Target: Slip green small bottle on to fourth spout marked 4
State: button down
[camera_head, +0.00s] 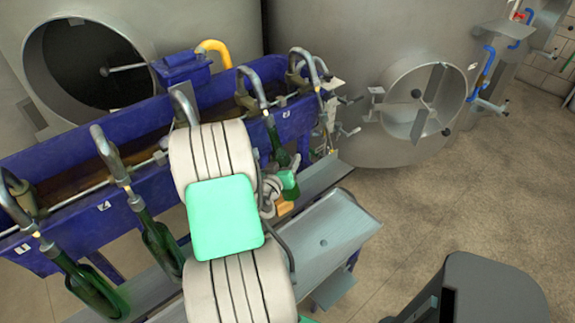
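A row of curved grey spouts runs along the blue trough. The spout fourth from the left (251,84) stands just beyond my arm. A dark green bottle neck and shoulder (274,143) show under its tip. A brighter green bottle part (288,184) shows lower down, beside my gripper (277,196); I cannot tell whether both belong to one bottle. My white arm with its mint panel hides most of the gripper, so its fingers and grip are unclear. A small white label (285,114) is right of that spout's tip; its number is too small to read.
Green bottles hang at the first (85,283) and second (160,247) spouts. The blue trough (70,205) carries further spouts, including a far right one (308,66). A grey metal tray (335,230) lies below, right of my arm. Large steel tanks (360,40) stand behind. Floor at right is open.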

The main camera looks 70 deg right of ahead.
jog(key=shift+w+d+f+m+t+h+b, duration=0.15)
jog(key=shift+w+d+f+m+b, duration=0.25)
jog(key=shift+b, duration=1.05)
jog(key=shift+w+d+f+m+t+h+b, duration=0.15)
jog(key=shift+w+f+b, duration=0.35)
jog(key=shift+b, duration=0.95)
jog(key=shift+w+f+b, duration=0.15)
jog(key=shift+w+b, duration=0.1)
jog(key=shift+b, duration=0.55)
jog(key=shift+w+d+f+m+h+b, duration=0.2)
jog(key=shift+w+m+h+b, duration=0.15)
jog(key=shift+b, duration=0.7)
jog(key=b, duration=0.2)
jog(key=shift+w+d+f+b, duration=0.15)
jog(key=shift+w+b, duration=0.2)
jog(key=shift+w, duration=0.05)
jog(key=shift+w+m, duration=0.1)
jog(key=shift+m, duration=0.2)
jog(key=shift+f+b, duration=0.85)
jog(key=shift+b, duration=0.3)
jog(key=c, duration=0.5)
grip_release()
jog(key=shift+f, duration=0.1)
